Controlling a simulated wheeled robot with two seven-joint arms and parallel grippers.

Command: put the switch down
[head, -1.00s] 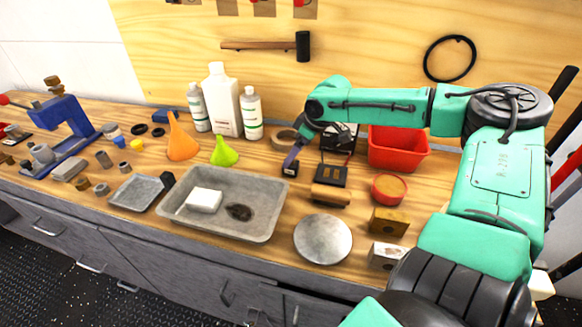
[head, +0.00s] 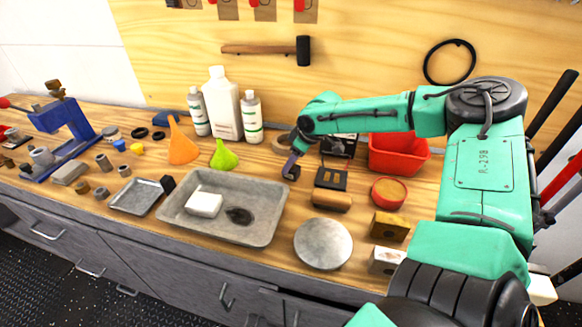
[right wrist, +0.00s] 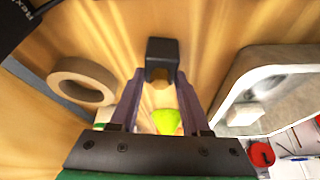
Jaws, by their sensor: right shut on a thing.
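The switch (head: 291,172) is a small black block. In the head view it is at the tips of my right gripper (head: 295,160), which points down at the wooden bench top right of the grey tray. In the right wrist view my right gripper (right wrist: 160,80) is shut on the switch (right wrist: 163,50), whose brownish part shows between the fingertips. I cannot tell whether its underside touches the wood. My left gripper is not in view.
A grey tray (head: 183,232) with a white block lies left of the switch. A black part with brown patches (head: 331,179) is close on its right, and a tape ring (head: 281,143) behind. A red bin (head: 398,155) stands farther right. Bare wood lies around the switch.

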